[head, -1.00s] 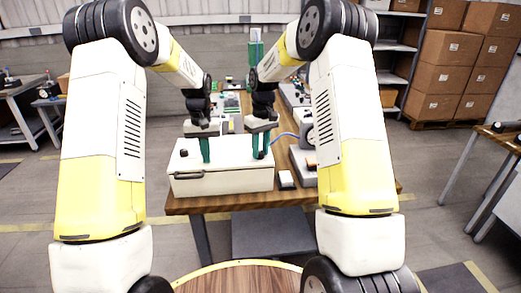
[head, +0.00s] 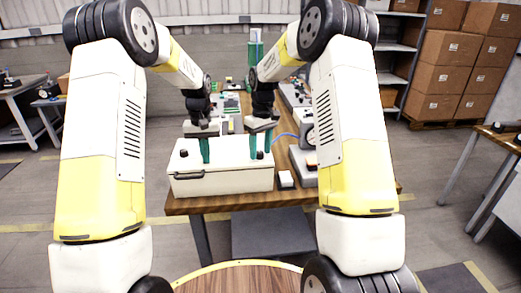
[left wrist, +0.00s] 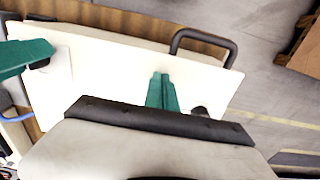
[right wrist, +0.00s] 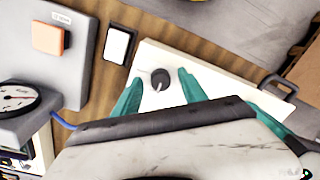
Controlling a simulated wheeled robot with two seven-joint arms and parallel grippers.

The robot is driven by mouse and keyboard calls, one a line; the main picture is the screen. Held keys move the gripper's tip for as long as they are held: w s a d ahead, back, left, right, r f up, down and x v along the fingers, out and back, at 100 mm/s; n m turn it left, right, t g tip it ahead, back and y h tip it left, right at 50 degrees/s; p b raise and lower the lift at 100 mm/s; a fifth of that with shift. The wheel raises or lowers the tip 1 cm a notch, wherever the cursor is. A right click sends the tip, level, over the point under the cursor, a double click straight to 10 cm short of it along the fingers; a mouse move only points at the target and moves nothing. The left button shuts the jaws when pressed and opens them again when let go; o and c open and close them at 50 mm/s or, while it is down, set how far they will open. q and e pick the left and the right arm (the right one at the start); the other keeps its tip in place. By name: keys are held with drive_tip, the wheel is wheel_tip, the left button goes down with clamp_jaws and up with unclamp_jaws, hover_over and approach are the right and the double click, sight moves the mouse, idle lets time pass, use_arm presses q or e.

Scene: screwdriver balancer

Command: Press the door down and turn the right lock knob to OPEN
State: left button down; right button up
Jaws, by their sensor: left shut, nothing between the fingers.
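The door is the white top panel (head: 228,161) of a white box, with a black handle (head: 189,175) on the box's front; the panel also shows in the left wrist view (left wrist: 105,75). My left gripper (head: 206,160) is shut and empty, fingertips down at the panel; whether it touches is unclear. The right lock knob (right wrist: 160,79) is round and black with a light pointer mark. My right gripper (right wrist: 159,78) is open, with one finger on each side of this knob and visible gaps. The left knob (head: 184,153) is partly hidden in the left wrist view.
A small white-topped block (head: 286,179) and a grey unit with an orange button (right wrist: 47,39) stand right of the box. A gauge (right wrist: 15,98) and a blue cable are close to my right gripper. The wooden table edge (head: 240,202) runs in front.

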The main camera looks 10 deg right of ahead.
sight(262, 152)
use_arm(q)
drive_tip(key=shift+f, duration=0.1)
use_arm(e)
wheel_tip(262, 152, up, 12)
drive_tip(key=shift+w+d, duration=0.2)
drive_tip(key=shift+d, duration=0.05)
idle(0.5)
use_arm(q)
drive_tip(key=shift+r, duration=3.6)
